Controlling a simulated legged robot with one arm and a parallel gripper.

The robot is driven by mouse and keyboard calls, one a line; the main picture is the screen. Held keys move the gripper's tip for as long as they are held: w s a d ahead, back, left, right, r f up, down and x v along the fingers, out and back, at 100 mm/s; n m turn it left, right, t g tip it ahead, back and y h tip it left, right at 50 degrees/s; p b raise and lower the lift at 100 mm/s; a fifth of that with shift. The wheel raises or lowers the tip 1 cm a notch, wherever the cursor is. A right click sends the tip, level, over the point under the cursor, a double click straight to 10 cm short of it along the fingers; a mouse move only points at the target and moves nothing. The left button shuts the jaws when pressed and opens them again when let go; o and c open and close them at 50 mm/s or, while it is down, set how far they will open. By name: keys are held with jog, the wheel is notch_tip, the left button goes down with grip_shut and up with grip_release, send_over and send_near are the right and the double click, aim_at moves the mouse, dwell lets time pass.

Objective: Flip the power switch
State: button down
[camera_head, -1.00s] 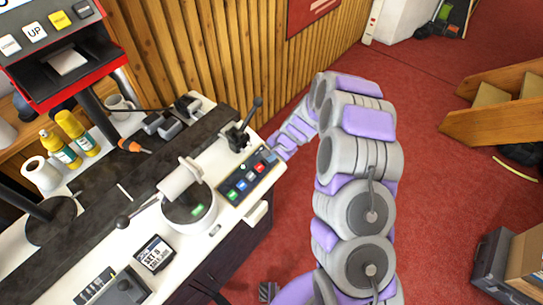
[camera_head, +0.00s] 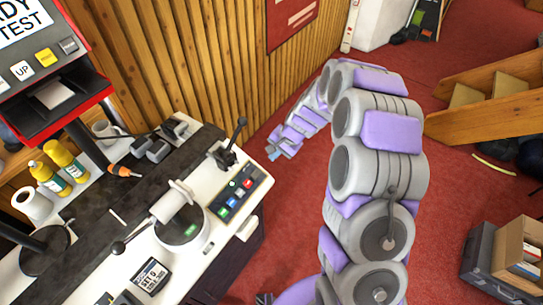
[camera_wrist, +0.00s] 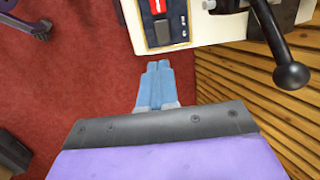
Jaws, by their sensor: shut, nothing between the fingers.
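The dark control panel (camera_head: 238,196) lies on the right end of the white bench top, with red, blue and green buttons. In the wrist view the panel's near end (camera_wrist: 178,45) shows a switch with a red part (camera_wrist: 158,7) at the top edge, partly cut off. Which part is the power switch, and its position, I cannot tell for sure. My gripper (camera_wrist: 154,66) is shut and empty, its pale blue fingertips pointing at the panel's end, just apart from it. In the head view my gripper (camera_head: 273,154) is beyond the bench's right corner.
A black lever with a ball knob (camera_head: 232,147) stands beside the panel, near my gripper; it also shows in the wrist view (camera_wrist: 290,72). A round device with a grey handle (camera_head: 178,222) is to the left. A slatted wooden wall (camera_head: 215,80) rises behind.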

dwell(0.3)
jog(key=p, duration=0.2)
jog(key=a+p, duration=0.1)
jog(key=p, duration=0.1)
jog(key=shift+s+a+r, duration=0.25)
jog(key=shift+r, duration=0.15)
jog(key=shift+d+f, duration=0.1)
jog(key=shift+f, duration=0.15)
jog(key=shift+s, duration=0.1)
